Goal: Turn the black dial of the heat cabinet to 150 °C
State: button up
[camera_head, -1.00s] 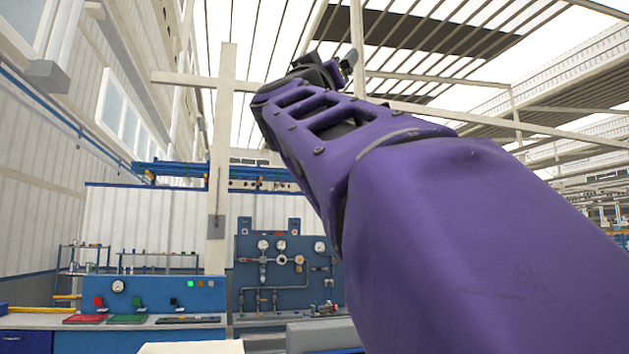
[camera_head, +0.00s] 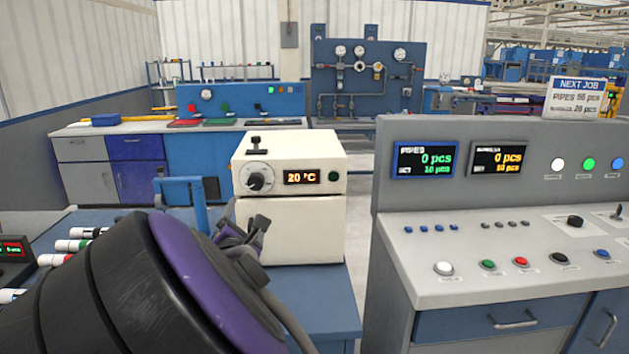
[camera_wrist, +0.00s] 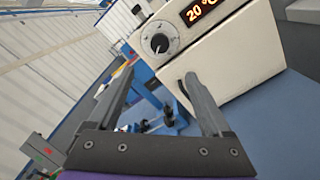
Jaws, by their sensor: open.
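The heat cabinet (camera_head: 290,230) is a cream box on a blue bench. Its black dial (camera_head: 256,182) sits on a round scale at the upper left of the front, with the orange display (camera_head: 302,177) beside it reading 20 °C. In the wrist view the dial (camera_wrist: 160,43) shows tilted, and the display (camera_wrist: 200,10) is at the top edge. My gripper (camera_wrist: 160,73) is open and empty, its two fingers apart. The dial appears beyond the fingertips, not touched.
A grey control console (camera_head: 470,240) with counters and buttons stands to the right of the cabinet. Several white pipes (camera_head: 72,245) lie on the bench at left. A blue bracket (camera_head: 190,200) stands left of the cabinet, close to my arm. A black knob tops the cabinet.

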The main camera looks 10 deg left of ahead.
aim_at(255, 184)
jog(key=b+x, duration=0.1)
jog(key=x, duration=1.6)
jog(key=shift+d+r, duration=0.1)
jog(key=shift+d, duration=0.05)
jog(key=shift+c, duration=0.3)
grip_shut()
jog(key=shift+r, duration=0.1)
